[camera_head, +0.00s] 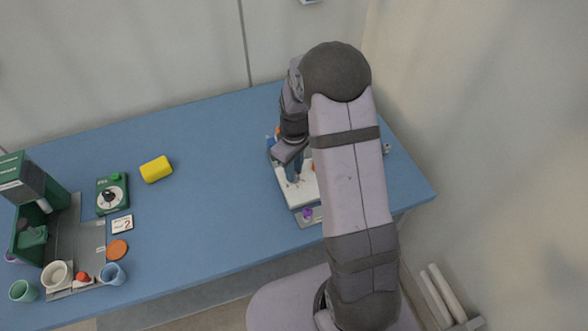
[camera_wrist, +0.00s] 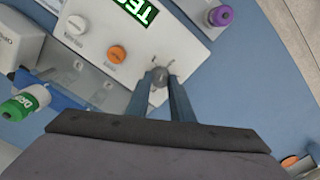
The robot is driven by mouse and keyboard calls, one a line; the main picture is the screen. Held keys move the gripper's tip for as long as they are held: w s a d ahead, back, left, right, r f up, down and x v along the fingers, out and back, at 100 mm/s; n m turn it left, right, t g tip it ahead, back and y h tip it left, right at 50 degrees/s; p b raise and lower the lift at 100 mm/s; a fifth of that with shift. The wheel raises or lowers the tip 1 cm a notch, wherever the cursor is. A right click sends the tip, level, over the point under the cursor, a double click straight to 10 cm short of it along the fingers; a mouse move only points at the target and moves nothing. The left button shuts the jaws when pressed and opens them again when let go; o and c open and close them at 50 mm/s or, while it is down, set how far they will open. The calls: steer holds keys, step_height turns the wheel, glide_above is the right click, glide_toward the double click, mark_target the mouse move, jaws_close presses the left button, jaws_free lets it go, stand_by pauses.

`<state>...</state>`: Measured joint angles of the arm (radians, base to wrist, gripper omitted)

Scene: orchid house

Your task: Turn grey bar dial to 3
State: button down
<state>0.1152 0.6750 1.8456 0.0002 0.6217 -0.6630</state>
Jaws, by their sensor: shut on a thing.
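The grey bar dial (camera_wrist: 160,77) sits at the edge of a white device panel (camera_wrist: 130,48), with small marks beside it. My gripper (camera_wrist: 160,80) is shut on the dial, one finger on each side. The fingers hide part of the dial, and I cannot read its setting or the numbers. In the head view, my gripper (camera_head: 297,179) is at the white device (camera_head: 302,195), and the dial is not distinguishable there.
The panel also carries an orange knob (camera_wrist: 116,53), a pale knob (camera_wrist: 75,25) and a green display (camera_wrist: 138,8). A purple-capped item (camera_wrist: 221,15) and a green-capped bottle (camera_wrist: 20,106) are nearby.

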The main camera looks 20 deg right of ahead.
steer(key=m, duration=0.4)
steer(key=shift+m, duration=0.3)
steer(key=m, duration=0.3)
steer(key=shift+r+m, duration=0.1)
steer(key=shift+m, duration=0.2)
steer(key=m, duration=0.3)
steer(key=shift+m, duration=0.3)
steer(key=shift+w+m, duration=0.1)
steer(key=shift+m, duration=1.8)
steer(key=c, duration=1.6)
jaws_free()
steer(key=shift+o, duration=0.2)
steer(key=shift+r, duration=0.1)
